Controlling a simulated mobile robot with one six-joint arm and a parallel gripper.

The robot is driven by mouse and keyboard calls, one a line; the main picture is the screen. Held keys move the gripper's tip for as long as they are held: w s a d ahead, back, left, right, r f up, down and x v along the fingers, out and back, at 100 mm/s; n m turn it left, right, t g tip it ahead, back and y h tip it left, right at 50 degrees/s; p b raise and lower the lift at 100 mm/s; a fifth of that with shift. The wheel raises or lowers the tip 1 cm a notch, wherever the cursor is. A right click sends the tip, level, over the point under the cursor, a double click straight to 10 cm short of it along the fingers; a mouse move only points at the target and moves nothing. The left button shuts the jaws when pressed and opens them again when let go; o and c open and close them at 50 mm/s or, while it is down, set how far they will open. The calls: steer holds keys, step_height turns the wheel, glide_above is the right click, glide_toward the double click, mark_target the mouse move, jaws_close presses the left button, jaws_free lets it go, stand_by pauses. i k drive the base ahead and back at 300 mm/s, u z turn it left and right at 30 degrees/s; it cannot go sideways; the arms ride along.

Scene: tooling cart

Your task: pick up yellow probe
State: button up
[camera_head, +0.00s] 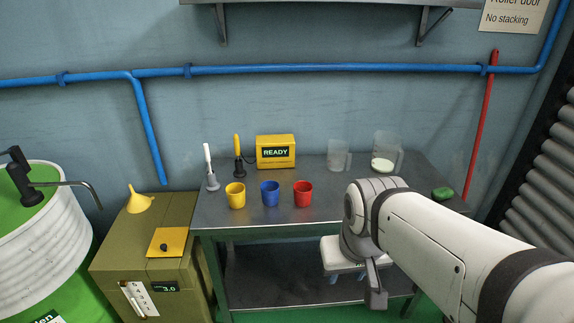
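The yellow probe (237,145) stands upright in a dark holder (239,167) near the back of the grey cart top, just left of a yellow box with a READY display (275,152). A similar white probe (208,158) stands in a light grey holder to its left. My gripper (347,276) hangs low in front of the cart's right half, well to the right of the yellow probe and apart from it. The arm and the gripper's own body hide most of the fingers, so their opening is unclear.
Yellow (236,196), blue (270,194) and red (303,194) cups stand in a row in front of the probes. Two clear jugs (337,156) (386,151) and a green item (443,193) are at right. A blue pipe (330,69) crosses the wall above.

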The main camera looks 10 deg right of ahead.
mark_target(236, 142)
steer(key=z, duration=0.1)
steer(key=k, duration=0.55)
steer(key=u, duration=1.7)
steer(key=i, duration=1.35)
steer(key=z, duration=2)
